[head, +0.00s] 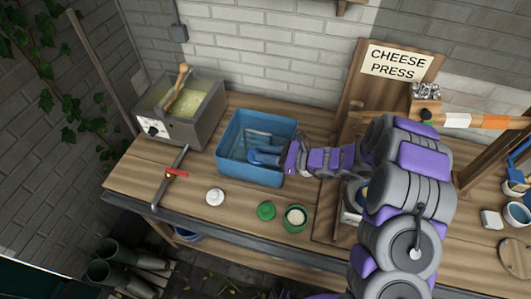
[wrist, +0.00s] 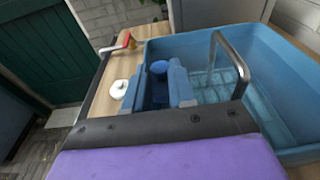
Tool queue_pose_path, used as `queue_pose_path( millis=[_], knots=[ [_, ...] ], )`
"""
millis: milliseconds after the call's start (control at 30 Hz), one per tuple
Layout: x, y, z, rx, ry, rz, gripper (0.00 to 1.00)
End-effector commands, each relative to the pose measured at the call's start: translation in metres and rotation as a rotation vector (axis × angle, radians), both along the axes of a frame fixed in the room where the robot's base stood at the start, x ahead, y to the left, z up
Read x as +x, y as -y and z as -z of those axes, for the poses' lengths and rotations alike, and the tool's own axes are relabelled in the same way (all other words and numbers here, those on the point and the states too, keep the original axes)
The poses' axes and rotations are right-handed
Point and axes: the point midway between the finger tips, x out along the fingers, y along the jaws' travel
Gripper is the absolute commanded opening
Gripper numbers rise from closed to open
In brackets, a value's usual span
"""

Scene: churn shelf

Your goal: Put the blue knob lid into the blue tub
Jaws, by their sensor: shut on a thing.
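The blue tub (head: 228,158) stands on the wooden bench in the head view, and its wall also shows in the wrist view (wrist: 292,75). My gripper (head: 262,156) reaches in from the right, over the tub's right and front side. In the wrist view my gripper (wrist: 160,85) is shut on the blue knob lid (wrist: 158,68), whose round blue knob shows between the blue fingers. The lid is held at or over the tub's near edge. The fingers hide most of it, and whether it touches the tub cannot be told.
A bent metal bar (wrist: 238,62) rises inside the tub. A white knob lid (head: 215,197), a green lid (head: 266,210) and a pot with white contents (head: 295,217) stand in front. A grey vat (head: 190,128) stands left, and a red-marked metal tool (head: 170,178) lies near it.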

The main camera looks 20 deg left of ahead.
Motion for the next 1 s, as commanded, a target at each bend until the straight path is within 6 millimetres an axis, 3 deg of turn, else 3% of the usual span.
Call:
queue_pose_path(
  millis=[300,333,600,867,1000],
  knots=[
    [-0.002,0.002,0.015,-0.014,-0.007,-0.004,0.00],
    [-0.002,0.002,0.015,-0.014,-0.008,-0.005,0.25],
    [-0.004,0.004,0.020,-0.022,-0.015,-0.005,0.50],
    [-0.004,0.005,0.022,-0.025,-0.021,-0.005,0.50],
    [-0.005,0.006,0.012,-0.027,-0.023,-0.007,0.50]
  ],
)
